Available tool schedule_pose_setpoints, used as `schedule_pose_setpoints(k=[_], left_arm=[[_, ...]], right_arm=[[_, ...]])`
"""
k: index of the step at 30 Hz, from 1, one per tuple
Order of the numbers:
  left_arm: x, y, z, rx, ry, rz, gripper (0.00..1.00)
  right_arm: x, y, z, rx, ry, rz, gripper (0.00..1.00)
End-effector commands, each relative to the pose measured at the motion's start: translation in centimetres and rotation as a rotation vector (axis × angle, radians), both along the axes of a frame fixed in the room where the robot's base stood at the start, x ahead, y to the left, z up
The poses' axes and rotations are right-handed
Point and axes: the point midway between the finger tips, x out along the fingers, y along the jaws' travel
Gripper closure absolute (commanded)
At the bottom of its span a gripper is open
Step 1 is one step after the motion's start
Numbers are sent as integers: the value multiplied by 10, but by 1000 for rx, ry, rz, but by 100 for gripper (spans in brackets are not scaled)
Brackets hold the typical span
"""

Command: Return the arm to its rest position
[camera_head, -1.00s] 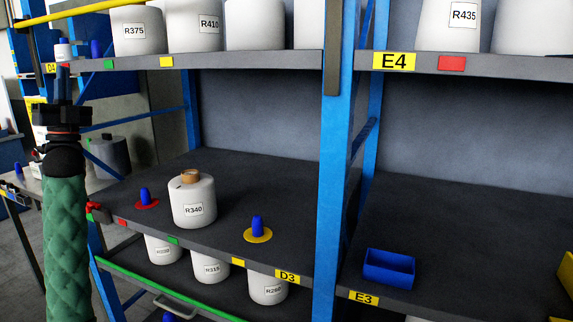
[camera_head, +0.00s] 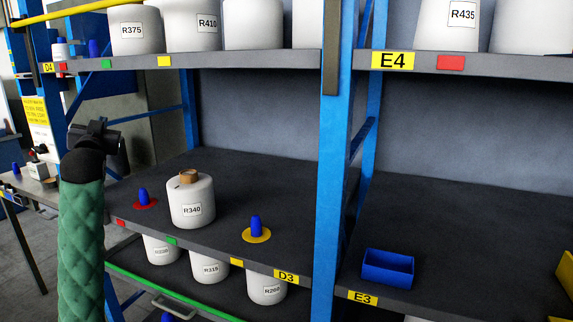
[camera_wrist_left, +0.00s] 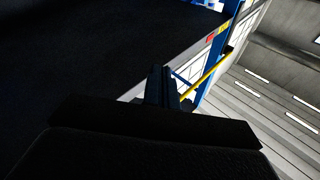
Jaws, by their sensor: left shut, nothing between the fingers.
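My left arm, in a green padded sleeve, stands upright at the left of the head view, in front of the rack. My left gripper (camera_head: 92,132) is at its top, dark and turned partly away, left of the middle shelf's left end and apart from the bobbins. In the left wrist view its fingers (camera_wrist_left: 159,85) are together with nothing between them. The underside of a dark shelf and a blue post lie beyond them. My right gripper is not in view.
The white bobbin R340 (camera_head: 191,203) stands on the middle shelf between two blue pegs (camera_head: 144,196) (camera_head: 256,226). A blue bin (camera_head: 388,268) sits on the right shelf. Blue rack posts (camera_head: 335,170) divide the bays. A table (camera_head: 30,186) stands at the far left.

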Motion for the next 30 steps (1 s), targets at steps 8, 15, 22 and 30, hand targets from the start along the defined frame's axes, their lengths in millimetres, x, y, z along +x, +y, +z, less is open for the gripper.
schedule_pose_setpoints(k=[8, 15, 22, 30], left_arm=[[-8, -77, -160, -182, 401, -78, 100], [-47, -136, -292, -261, 692, -117, 100], [-106, -189, -404, -297, 930, -157, 100], [-185, -242, -508, -322, 1129, -214, 100]], right_arm=[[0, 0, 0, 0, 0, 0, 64], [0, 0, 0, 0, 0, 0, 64], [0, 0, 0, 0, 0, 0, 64], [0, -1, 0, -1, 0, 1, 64]])
